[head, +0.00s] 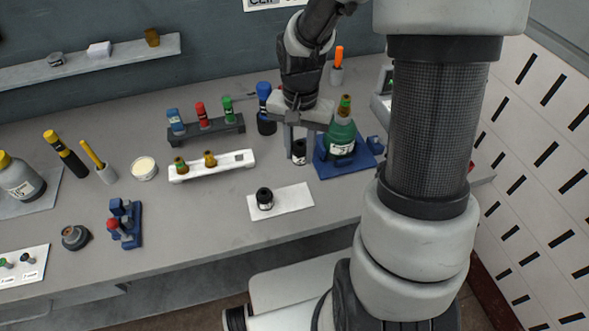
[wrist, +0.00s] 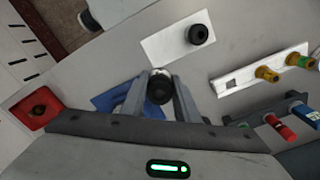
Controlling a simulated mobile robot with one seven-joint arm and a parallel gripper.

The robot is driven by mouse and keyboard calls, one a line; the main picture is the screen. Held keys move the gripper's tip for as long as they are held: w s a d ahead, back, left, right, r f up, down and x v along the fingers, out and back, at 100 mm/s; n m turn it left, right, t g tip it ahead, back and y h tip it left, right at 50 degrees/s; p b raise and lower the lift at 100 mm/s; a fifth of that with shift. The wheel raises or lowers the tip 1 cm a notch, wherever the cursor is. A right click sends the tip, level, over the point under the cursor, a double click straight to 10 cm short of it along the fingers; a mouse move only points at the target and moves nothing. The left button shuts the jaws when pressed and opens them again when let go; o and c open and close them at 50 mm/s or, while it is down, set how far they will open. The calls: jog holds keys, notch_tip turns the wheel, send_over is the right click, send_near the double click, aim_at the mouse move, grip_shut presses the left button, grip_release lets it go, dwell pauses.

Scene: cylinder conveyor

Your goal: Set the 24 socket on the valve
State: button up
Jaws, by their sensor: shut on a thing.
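My gripper (head: 299,144) is shut on a black socket (head: 299,152) with a pale label band; the socket also shows between the fingers in the wrist view (wrist: 160,88). I cannot read its size. The gripper points down, just left of the green cylinder (head: 342,141). A brass valve (head: 345,102) with a green part tops that cylinder, which stands on a blue base (head: 327,168). The held socket is apart from the valve and appears lower than it. A second black socket (head: 265,199) stands on a white mat (head: 293,196); its number is unreadable.
A white rack (head: 236,160) with two brass fittings lies left of the gripper. Behind it is a dark rack (head: 190,132) with coloured pieces. The bench front around the mat is clear.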

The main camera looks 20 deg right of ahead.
jog(key=w+d+r+m, duration=0.3)
jog(key=w+d+r, duration=0.4)
jog(key=d+r, duration=0.1)
jog(key=m+b, duration=0.2)
jog(key=b, duration=0.1)
send_near(345, 97)
notch_tip(345, 97, down, 4)
jog(key=shift+r, duration=0.1)
jog(key=shift+f+b, duration=0.3)
jog(key=shift+f, duration=0.5)
jog(key=shift+f+b, duration=1.35)
jog(key=shift+f, duration=1)
jog(key=o, duration=1.2)
jog(key=shift+r+p, duration=2.6)
jog(key=shift+r, duration=0.4)
